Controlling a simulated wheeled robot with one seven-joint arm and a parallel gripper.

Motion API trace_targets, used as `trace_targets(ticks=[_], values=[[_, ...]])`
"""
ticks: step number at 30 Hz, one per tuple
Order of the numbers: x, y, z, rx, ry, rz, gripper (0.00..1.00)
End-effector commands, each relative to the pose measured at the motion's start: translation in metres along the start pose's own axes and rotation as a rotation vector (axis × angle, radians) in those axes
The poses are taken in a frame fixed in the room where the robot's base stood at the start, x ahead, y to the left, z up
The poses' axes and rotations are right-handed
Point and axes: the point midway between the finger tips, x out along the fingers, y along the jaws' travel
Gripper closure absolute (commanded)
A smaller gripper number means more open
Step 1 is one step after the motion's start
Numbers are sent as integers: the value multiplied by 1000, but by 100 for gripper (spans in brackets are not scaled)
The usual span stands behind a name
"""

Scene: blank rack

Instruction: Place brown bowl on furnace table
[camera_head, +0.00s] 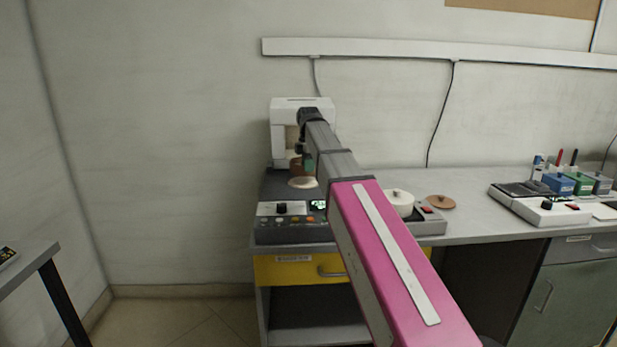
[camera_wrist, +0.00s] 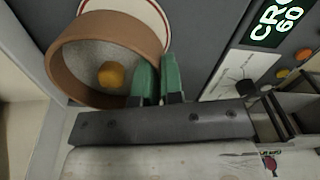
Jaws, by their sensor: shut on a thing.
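The brown bowl (camera_wrist: 62,72) has a pale grey inside with a small orange lump (camera_wrist: 112,74) in it. My gripper (camera_wrist: 157,78), with green fingers, is shut on the bowl's rim. In the head view my gripper (camera_head: 309,166) is at the furnace (camera_head: 283,128), a white unit on a dark base, and partly hides the bowl (camera_head: 295,163). The furnace table, a pale round plate (camera_head: 303,183), lies on that base. In the wrist view the plate (camera_wrist: 140,7) shows a red ring and is partly covered by the bowl. I cannot tell if they touch.
The front panel (camera_head: 285,208) of the furnace base carries a knob, buttons and a lit display. To the right on the bench are a white lidded pot (camera_head: 399,203) on a small device and a brown disc (camera_head: 441,202). Further right stands a tray device (camera_head: 540,209).

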Motion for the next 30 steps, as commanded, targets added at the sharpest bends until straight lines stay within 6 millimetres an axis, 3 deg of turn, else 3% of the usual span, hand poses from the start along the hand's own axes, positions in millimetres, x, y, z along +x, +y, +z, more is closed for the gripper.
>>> trace_targets(ticks=[10,22,24,30], values=[[38,-1,0,0,0,-1,100],[43,0,0,0,0,0,100],[42,0,0,0,0,-1,70],[42,0,0,0,0,-1,67]])
